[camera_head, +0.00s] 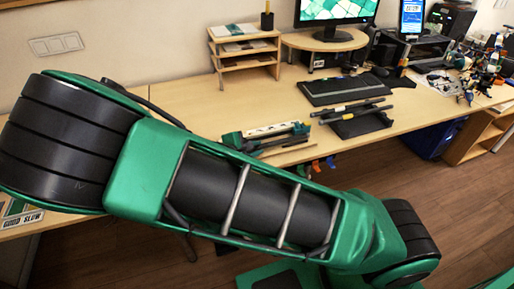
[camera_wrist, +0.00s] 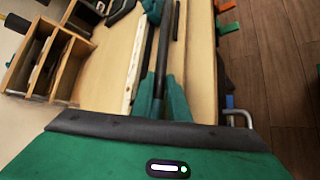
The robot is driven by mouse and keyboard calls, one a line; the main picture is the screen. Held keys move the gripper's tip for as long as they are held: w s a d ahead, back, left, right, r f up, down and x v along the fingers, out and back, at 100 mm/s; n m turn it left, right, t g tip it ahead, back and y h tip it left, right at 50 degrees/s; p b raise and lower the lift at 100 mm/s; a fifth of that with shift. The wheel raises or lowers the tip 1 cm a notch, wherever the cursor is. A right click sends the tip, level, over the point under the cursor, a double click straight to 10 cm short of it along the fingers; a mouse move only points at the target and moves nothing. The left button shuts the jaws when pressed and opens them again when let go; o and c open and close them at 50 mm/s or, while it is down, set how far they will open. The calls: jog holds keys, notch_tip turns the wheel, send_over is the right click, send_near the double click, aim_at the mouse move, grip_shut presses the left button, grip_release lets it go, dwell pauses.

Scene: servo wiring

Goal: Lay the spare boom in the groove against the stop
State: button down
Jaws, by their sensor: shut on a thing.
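In the wrist view, my gripper (camera_wrist: 161,84) has its two green fingers closed around a dark rod, the spare boom (camera_wrist: 163,50). The boom runs away from me, roughly along a long pale strip (camera_wrist: 136,65) on its left. Green parts also show near its far end. In the head view, the green and dark holder (camera_head: 300,130) with the pale strip lies on the desk, beyond my arm. My arm hides part of that area. The groove and the stop cannot be picked out clearly, and I cannot tell whether the boom touches the holder.
A keyboard (camera_head: 342,90) and dark rods with yellow bands (camera_head: 352,108) on a black stand lie to the right. A wooden shelf (camera_head: 243,52) stands behind; it also shows in the wrist view (camera_wrist: 50,62). Coloured clips (camera_head: 318,164) hang at the desk's front edge.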

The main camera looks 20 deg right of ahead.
jog(key=shift+w+a+f, duration=0.1)
jog(key=shift+a+f, duration=0.3)
jog(key=c, duration=1.6)
grip_release()
jog(key=shift+c, duration=0.2)
jog(key=shift+a, duration=0.1)
jog(key=shift+a+r, duration=0.25)
jog(key=shift+a, duration=0.9)
jog(key=s+a+r, duration=0.4)
jog(key=s+r, duration=0.1)
jog(key=r, duration=0.1)
jog(key=s+d+r+m+g+y, duration=0.15)
jog(key=s+d+m+g, duration=0.3)
jog(key=d, duration=0.45)
jog(key=s+d+r+m+g+y, duration=0.1)
jog(key=s+d+m+g+y, duration=0.25)
jog(key=d+m, duration=0.4)
jog(key=s+d+r+m+y, duration=0.2)
jog(key=s+d+r+m, duration=0.2)
jog(key=s, duration=0.4)
jog(key=s+d+r+m+y, duration=0.2)
jog(key=s+d+r+m, duration=0.2)
jog(key=s+d+r, duration=0.2)
jog(key=shift+s+m+t+y, duration=0.3)
jog(key=shift+s+t+y, duration=0.1)
jog(key=shift+s, duration=0.8)
